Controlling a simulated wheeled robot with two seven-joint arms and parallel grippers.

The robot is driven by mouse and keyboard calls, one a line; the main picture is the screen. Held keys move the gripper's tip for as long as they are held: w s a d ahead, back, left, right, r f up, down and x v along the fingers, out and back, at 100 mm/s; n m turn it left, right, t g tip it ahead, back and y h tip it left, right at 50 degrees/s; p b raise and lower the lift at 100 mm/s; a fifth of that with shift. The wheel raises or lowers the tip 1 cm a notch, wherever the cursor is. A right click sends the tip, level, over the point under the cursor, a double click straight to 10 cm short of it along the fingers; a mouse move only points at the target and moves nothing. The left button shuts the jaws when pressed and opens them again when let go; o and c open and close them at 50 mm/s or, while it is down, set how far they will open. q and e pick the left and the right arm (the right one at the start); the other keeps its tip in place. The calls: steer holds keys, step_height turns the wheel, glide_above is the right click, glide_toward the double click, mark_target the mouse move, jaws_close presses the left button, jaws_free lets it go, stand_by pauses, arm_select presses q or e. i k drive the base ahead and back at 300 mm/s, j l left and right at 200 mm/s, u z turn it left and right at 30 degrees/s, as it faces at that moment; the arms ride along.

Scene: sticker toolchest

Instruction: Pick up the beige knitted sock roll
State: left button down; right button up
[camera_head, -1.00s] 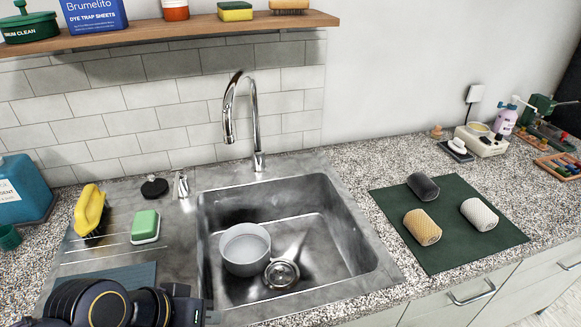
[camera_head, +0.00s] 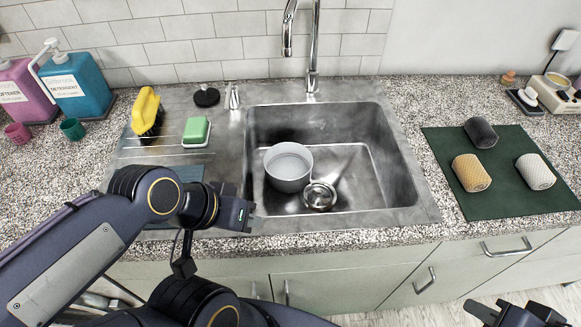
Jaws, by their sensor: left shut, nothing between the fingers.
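Three sock rolls lie on a dark green mat (camera_head: 500,203) right of the sink. A tan-beige knitted roll (camera_head: 471,172) is at the mat's near left. A cream-white textured roll (camera_head: 535,171) lies right of it, and a dark grey roll (camera_head: 480,132) behind. All are apart from both grippers. My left gripper (camera_head: 251,215) is shut and empty at the sink's front left edge, far left of the mat. My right gripper (camera_head: 512,313) shows at the bottom right, below the counter front and cut off by the frame; its opening is unclear.
The sink (camera_head: 400,185) holds a grey bowl (camera_head: 289,166) and a metal strainer (camera_head: 320,195). A tall faucet (camera_head: 289,35) stands behind. A yellow brush (camera_head: 146,110) and green sponge (camera_head: 196,130) lie left. Cabinet handles (camera_head: 506,249) jut below the counter. The mat's near strip is clear.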

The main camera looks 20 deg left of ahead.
mark_target(471, 173)
steer(key=i+l+u, duration=0.1)
steer(key=l+u, duration=0.15)
steer(key=u, duration=0.15)
steer(key=l+u, duration=0.25)
steer(key=u, duration=0.15)
steer(key=l+u, duration=0.35)
